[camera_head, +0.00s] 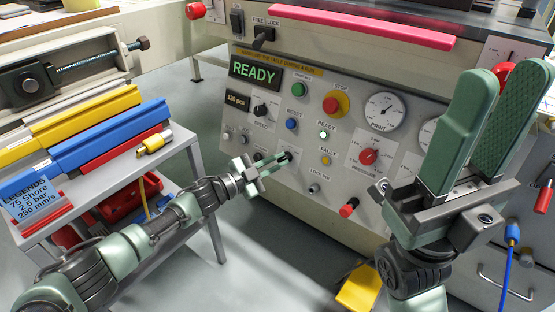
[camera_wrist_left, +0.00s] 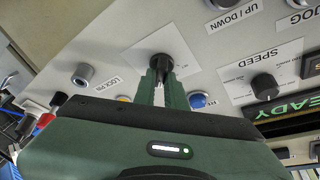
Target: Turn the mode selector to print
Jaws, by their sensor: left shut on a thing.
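The mode selector, a black knob (camera_head: 287,156) on a white label plate, is on the lower middle of the grey machine's control panel. My left gripper (camera_head: 280,160) is at the panel, its narrow green fingers shut on this knob. In the left wrist view, the fingers (camera_wrist_left: 163,82) close around the black knob (camera_wrist_left: 158,66). The plate's wording is too small to read and partly hidden, so I cannot tell the knob's setting. My right gripper (camera_head: 506,80) is raised close to the head camera, its broad green fingers apart and empty.
The panel has a READY display (camera_head: 255,71), a black speed knob (camera_head: 260,110), a yellow-ringed red stop button (camera_head: 336,103), a blue reset button (camera_head: 292,124), a red knob (camera_head: 368,157) and a lock pin (camera_head: 314,188). A grey cart (camera_head: 185,150) with coloured bars stands left.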

